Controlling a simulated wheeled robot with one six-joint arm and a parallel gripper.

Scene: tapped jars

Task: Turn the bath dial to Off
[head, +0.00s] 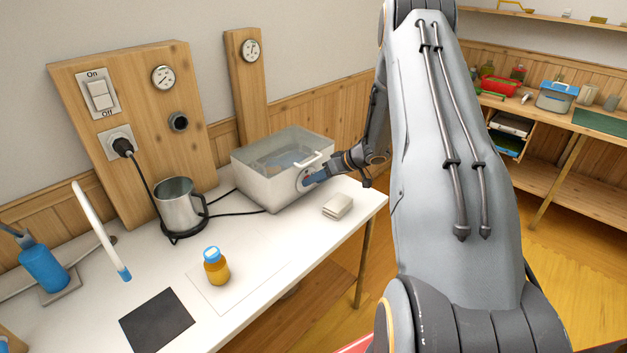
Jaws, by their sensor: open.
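The bath (259,181) is a pale, open-topped box with clear liquid and items inside, at the back right of the white table. Its dial (303,179) is a round face on the bath's right-hand side, mostly hidden behind my gripper. The dial's setting cannot be read from here.
A folded pale cloth (338,206) lies right of the bath. A metal mug (178,202) stands on a black ring, with cables behind. An amber jar (216,267) with a blue lid stands in front. A wooden panel (135,130) carries an On/Off switch and plug.

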